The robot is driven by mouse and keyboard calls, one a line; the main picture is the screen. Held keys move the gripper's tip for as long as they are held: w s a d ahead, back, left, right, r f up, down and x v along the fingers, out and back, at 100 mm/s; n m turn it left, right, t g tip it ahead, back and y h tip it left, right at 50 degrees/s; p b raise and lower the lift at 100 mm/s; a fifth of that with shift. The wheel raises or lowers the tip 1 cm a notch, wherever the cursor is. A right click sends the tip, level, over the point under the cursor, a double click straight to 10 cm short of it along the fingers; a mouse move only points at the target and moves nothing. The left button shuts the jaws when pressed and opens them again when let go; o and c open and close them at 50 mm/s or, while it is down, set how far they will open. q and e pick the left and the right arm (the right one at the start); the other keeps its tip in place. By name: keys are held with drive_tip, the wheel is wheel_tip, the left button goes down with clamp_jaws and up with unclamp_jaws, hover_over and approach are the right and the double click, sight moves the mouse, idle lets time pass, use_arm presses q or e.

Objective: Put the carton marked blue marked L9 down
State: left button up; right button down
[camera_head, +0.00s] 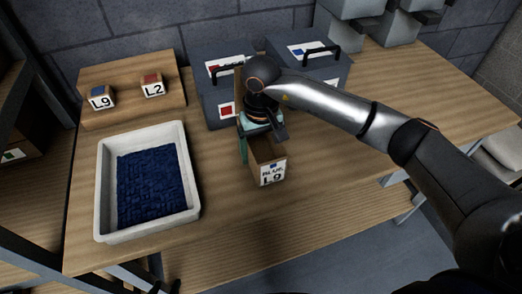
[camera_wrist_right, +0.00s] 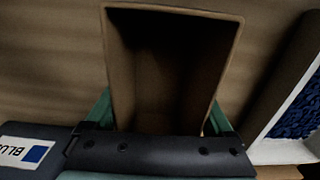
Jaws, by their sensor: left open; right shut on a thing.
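A white tray (camera_head: 190,195) of blue tiles stands left of the carton. A wooden stand (camera_head: 125,75) behind it holds blocks marked L9 (camera_head: 100,97) and L2 (camera_head: 152,86). Dark handled cases with red (camera_head: 215,85) and blue (camera_head: 325,70) marks stand behind. Table on the right is clear.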

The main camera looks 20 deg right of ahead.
drive_tip(key=shift+f, duration=0.5)
drive_tip(key=shift+f, duration=0.15)
unclamp_jaws()
wheel_tip(320, 180, up, 12)
drive_tip(key=shift+r+b, duration=0.2)
drive_tip(key=shift+b, duration=0.25)
